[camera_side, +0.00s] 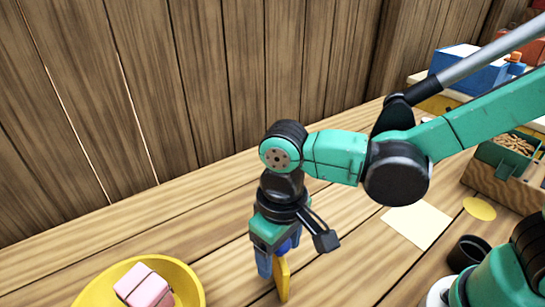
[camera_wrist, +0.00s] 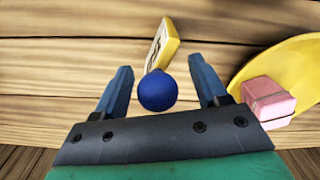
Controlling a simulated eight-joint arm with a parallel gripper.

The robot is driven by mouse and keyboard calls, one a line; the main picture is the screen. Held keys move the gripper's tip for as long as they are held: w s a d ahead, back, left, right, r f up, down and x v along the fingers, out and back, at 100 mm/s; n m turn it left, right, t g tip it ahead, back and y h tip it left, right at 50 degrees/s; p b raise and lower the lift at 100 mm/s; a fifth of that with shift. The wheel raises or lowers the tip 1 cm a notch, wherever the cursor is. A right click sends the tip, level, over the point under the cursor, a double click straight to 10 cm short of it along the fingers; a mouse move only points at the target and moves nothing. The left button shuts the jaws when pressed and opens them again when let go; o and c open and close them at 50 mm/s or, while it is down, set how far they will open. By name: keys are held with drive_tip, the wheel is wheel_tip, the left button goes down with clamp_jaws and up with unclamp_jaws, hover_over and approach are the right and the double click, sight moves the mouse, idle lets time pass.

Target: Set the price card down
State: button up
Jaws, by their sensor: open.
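The price card looks to be the yellow upright piece (camera_side: 283,279) at my gripper (camera_side: 274,268) in the side view. In the wrist view the card (camera_wrist: 165,44) has dark marks on its face and appears tilted, just beyond the fingertips. A blue ball (camera_wrist: 157,91), seemingly its knob, sits between my two blue fingers (camera_wrist: 161,72), with a visible gap on each side. The ball also shows partly in the side view (camera_side: 285,246). My gripper is open and points down. Whether the card's lower edge touches the table is unclear.
A yellow bowl (camera_side: 190,283) with a pink block (camera_side: 145,287) stands at lower left. To the right lie a pale sheet (camera_side: 418,223), a yellow disc (camera_side: 480,208) and a dark cup (camera_side: 467,251). A wooden box (camera_side: 500,183) stands far right. The plank wall is behind.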

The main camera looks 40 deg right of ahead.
wheel_tip(320, 180, up, 11)
drive_tip(key=shift+r, duration=0.1)
drive_tip(key=shift+d+r, duration=0.1)
drive_tip(key=shift+d, duration=0.1)
drive_tip(key=w+d+f+m+t, duration=0.1)
drive_tip(key=d+f+t, duration=0.1)
drive_tip(key=d, duration=0.6)
drive_tip(key=w+d+f+m+t, duration=0.1)
drive_tip(key=d+f+t, duration=0.2)
drive_tip(key=d+t, duration=0.2)
drive_tip(key=d, duration=0.2)
drive_tip(key=shift+w+d+m, duration=0.3)
drive_tip(key=shift+w+d, duration=0.05)
drive_tip(key=shift+w, duration=0.05)
